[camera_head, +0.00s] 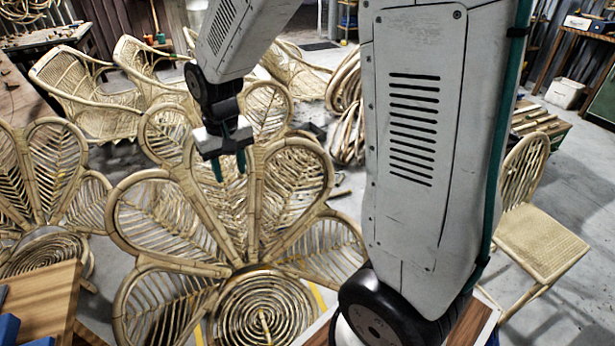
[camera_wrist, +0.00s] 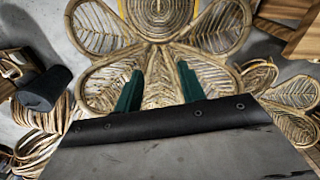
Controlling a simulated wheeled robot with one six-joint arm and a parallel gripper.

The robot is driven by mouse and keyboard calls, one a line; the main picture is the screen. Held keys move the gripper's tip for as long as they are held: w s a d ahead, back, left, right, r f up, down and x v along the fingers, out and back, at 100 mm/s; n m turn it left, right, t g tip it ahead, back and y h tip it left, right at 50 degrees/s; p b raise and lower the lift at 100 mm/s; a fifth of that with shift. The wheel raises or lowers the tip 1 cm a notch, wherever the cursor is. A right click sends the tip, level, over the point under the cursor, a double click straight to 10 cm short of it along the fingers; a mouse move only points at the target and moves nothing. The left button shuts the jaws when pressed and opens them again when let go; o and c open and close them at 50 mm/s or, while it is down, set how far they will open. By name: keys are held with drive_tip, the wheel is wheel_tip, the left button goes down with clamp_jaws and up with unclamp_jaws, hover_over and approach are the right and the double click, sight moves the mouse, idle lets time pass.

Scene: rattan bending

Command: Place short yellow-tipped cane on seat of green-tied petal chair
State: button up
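A large petal-backed rattan chair (camera_head: 230,205) stands in the middle of the head view, with a round spiral seat (camera_head: 240,312). A short, thin pale cane (camera_head: 265,325) appears to lie on that seat; its tip colour is too small to tell. The seat also shows at the top of the wrist view (camera_wrist: 145,25). I cannot make out a green tie on the chair. My gripper (camera_head: 229,168) is above the chair's petal back, apart from the seat. Its two teal fingers are spread with nothing between them, as the wrist view also shows (camera_wrist: 159,95).
Another petal chair (camera_head: 55,165) stands at the left, beside a wooden bench (camera_head: 45,300) with blue items. More rattan chairs (camera_head: 95,90) fill the back. A woven-seat chair (camera_head: 540,240) stands at the right. Cane coils (camera_head: 347,110) lie behind my arm.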

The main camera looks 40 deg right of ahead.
drive_tip(key=s+r, duration=0.5)
drive_tip(key=s, duration=0.7)
drive_tip(key=s+r+n, duration=0.1)
drive_tip(key=s+r, duration=0.5)
drive_tip(key=s, duration=0.7)
drive_tip(key=shift+d+r, duration=0.3)
drive_tip(key=shift+w, duration=0.1)
